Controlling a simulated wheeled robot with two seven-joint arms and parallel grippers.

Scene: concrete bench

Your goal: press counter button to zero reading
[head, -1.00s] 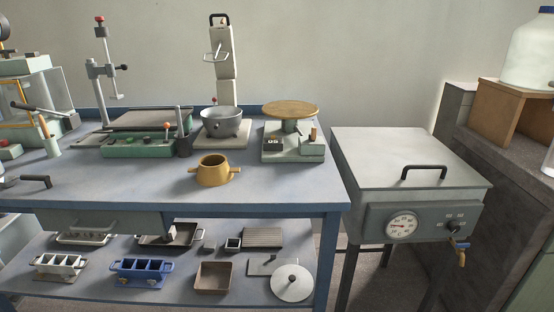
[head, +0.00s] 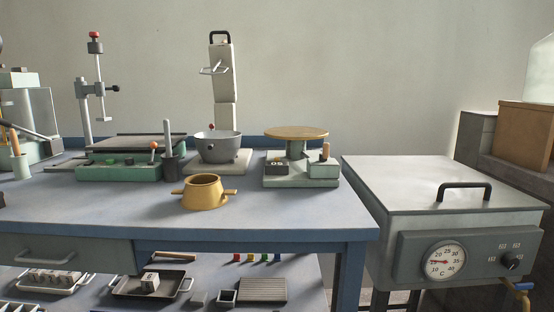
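A small black counter display (head: 277,162) with pale digits sits on the front left of a pale green device (head: 300,181). The device has a round tan top (head: 296,132) and stands on the right part of the blue bench. The digits are too small to read surely. A box with an upright brown-handled lever (head: 325,153) stands at the right of the same base. I cannot make out a separate button on the counter. Neither of my grippers is in view.
A yellow two-handled mould (head: 203,191) stands front left of the device on the blue bench (head: 270,215). A grey lidded bath (head: 450,190) with a dial (head: 445,262) stands right of the bench. The bench's front right is clear.

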